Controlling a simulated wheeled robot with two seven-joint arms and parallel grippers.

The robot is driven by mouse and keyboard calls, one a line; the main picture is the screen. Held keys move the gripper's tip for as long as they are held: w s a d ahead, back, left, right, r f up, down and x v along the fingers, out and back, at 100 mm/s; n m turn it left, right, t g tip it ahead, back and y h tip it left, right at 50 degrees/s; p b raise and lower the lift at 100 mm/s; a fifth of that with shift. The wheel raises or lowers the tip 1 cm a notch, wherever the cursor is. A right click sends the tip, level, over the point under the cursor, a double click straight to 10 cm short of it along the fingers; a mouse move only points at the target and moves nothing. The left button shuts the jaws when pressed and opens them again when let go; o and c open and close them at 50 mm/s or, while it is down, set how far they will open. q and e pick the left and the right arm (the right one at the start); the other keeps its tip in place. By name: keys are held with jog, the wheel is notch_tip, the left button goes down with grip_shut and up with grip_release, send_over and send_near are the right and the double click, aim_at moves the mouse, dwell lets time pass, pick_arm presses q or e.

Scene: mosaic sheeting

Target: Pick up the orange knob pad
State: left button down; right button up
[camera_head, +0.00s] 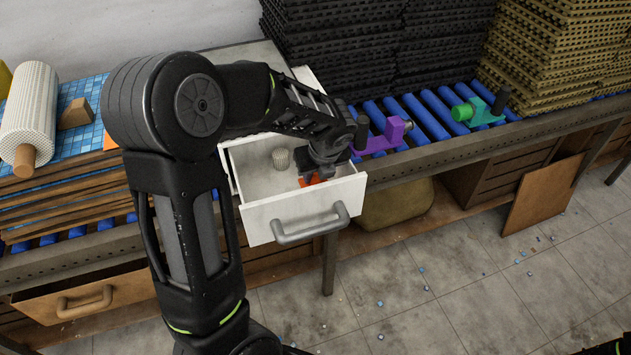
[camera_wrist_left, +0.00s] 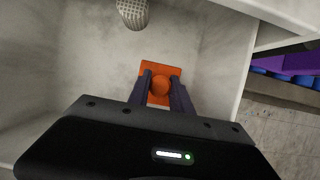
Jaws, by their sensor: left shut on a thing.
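The orange knob pad (camera_wrist_left: 174,68) is a square orange plate with a round knob, lying inside the open white drawer (camera_head: 259,219). In the left wrist view, my left gripper (camera_wrist_left: 161,86) reaches down into the drawer with its two fingers on either side of the knob, shut on it. In the head view, the pad (camera_head: 314,179) shows only as a small orange patch under my left gripper (camera_head: 312,174). Whether the pad touches the drawer floor is hard to tell.
A pale ribbed cylinder (camera_head: 281,158) stands in the drawer near the pad; it also shows in the left wrist view (camera_wrist_left: 133,12). The drawer walls surround the gripper. Purple (camera_head: 384,137) and green (camera_head: 481,111) tools lie on the blue rollers (camera_head: 436,107) to the right.

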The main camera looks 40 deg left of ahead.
pick_arm(q)
notch_tip(320, 180, up, 10)
jog(key=shift+p, duration=0.4)
jog(key=shift+r, duration=0.1)
dwell(0.6)
